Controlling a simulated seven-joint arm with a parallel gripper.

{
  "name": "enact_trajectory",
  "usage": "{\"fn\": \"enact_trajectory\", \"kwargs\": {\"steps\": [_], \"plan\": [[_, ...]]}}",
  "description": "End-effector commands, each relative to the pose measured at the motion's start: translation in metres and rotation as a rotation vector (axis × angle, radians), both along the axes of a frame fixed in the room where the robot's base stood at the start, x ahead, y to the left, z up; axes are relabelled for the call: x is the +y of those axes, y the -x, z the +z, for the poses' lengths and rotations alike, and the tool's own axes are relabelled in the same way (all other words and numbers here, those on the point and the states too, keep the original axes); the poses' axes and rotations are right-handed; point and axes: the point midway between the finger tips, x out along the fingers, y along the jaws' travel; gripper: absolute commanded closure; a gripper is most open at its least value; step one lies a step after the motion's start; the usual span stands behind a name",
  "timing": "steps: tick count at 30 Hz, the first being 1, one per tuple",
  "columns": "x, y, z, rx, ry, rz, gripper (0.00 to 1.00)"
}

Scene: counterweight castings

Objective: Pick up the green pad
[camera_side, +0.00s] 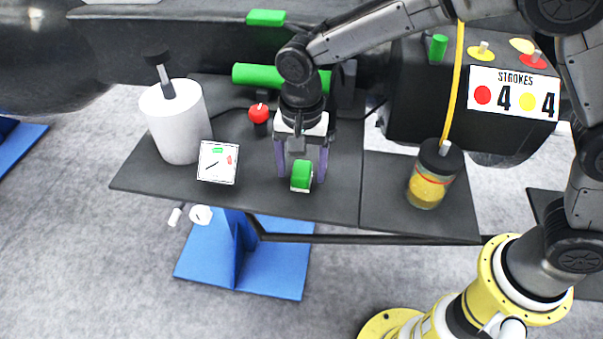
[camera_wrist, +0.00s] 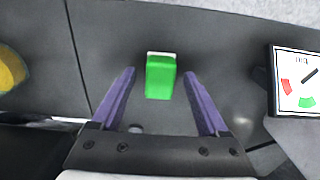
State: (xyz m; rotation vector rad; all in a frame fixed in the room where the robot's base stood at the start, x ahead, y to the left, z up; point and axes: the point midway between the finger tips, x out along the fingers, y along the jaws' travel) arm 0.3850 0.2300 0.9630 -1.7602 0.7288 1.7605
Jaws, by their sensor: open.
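A green pad (camera_side: 301,174), a small block with a pale lower edge, sits on the dark shelf near its front edge. In the wrist view the green pad (camera_wrist: 160,78) lies between the tips of the two purple fingers, with a gap on each side. My gripper (camera_side: 302,180) points down over it, with one finger to its left and one to its right. In the wrist view my gripper (camera_wrist: 159,73) is open and holds nothing. Whether the fingertips touch the shelf cannot be told.
A red knob (camera_side: 259,113) is behind. A yellow-filled jar (camera_side: 430,180) stands right. A green cylinder (camera_side: 258,76) and another flat green piece (camera_side: 266,17) are at the back.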

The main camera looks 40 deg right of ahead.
Motion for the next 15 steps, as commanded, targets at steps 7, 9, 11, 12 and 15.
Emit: {"fn": "enact_trajectory", "kwargs": {"steps": [7, 9, 11, 12, 15], "plan": [[0.0, 0.0, -0.0046, -0.001, -0.001, 0.0, 0.22], [0.0, 0.0, -0.0045, 0.0, 0.0, 0.0, 0.26], [0.0, 0.0, -0.0044, 0.0, 0.0, 0.0, 0.37], [0.0, 0.0, -0.0044, 0.0, 0.0, 0.0, 0.44], [0.0, 0.0, -0.0043, 0.0, 0.0, 0.0, 0.62]]}}
